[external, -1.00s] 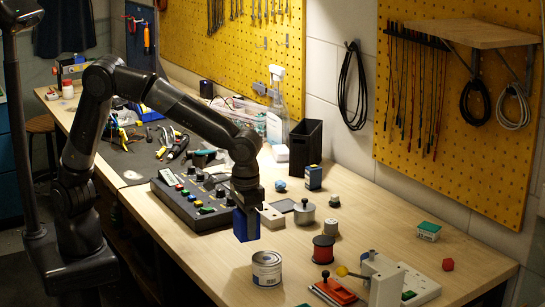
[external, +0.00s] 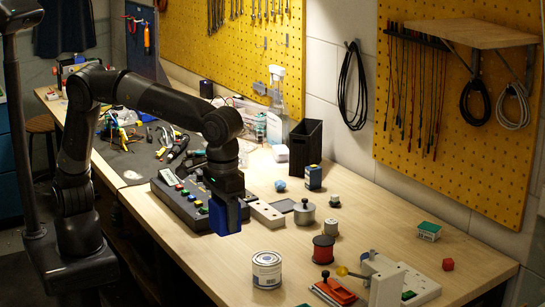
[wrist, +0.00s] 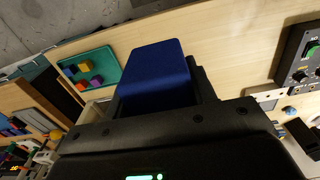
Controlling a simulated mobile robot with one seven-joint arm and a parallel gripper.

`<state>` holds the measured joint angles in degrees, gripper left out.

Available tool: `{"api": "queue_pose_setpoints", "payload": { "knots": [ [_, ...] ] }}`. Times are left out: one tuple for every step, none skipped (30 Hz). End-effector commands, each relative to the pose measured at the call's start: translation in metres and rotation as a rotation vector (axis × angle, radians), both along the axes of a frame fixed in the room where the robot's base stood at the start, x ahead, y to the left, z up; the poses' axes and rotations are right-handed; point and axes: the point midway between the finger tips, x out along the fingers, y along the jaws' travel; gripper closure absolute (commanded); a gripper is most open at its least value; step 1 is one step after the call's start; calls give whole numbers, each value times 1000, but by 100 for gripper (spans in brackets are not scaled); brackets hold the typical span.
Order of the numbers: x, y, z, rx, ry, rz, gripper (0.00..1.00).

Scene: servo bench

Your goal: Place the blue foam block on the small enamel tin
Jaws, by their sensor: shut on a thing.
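The blue foam block (external: 225,216) is held in my gripper (external: 224,196), above the bench near its front edge. In the wrist view the block (wrist: 155,72) sits between the jaws, with its lower part hidden by the gripper body. The small enamel tin (external: 266,270) is a white can with a printed label. It stands upright on the bench, to the right of and nearer the camera than the block. The block and the tin are apart.
A control box with coloured buttons (external: 178,198) lies behind and left of my gripper. A red spool (external: 323,249), a grey lidded pot (external: 304,211) and an orange-red tool (external: 335,291) stand right of the tin. Bare bench (external: 275,235) lies between.

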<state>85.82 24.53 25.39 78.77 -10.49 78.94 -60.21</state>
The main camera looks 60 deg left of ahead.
Motion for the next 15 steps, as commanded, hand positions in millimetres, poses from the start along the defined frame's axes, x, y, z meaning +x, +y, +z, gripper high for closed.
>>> {"api": "queue_pose_setpoints", "payload": {
  "knots": [
    [3,-2,-2,3,0,5,72],
    [6,-2,-4,3,0,7,72],
    [13,-1,-8,4,-1,8,72],
    [19,0,-11,5,-1,9,72],
    [25,0,-15,5,-1,9,72],
    [35,1,-21,6,0,10,72],
    [42,1,-26,5,-1,10,72],
    [50,2,-30,5,-1,10,72],
    [58,2,-36,5,-1,8,72],
    [65,3,-39,4,-1,9,72],
    [72,4,-44,5,-1,9,72],
    [81,4,-49,5,0,9,72],
    [86,4,-52,4,0,7,72],
    [92,5,-55,4,-1,8,72],
    [98,5,-59,4,-1,7,72]
  ]
}}
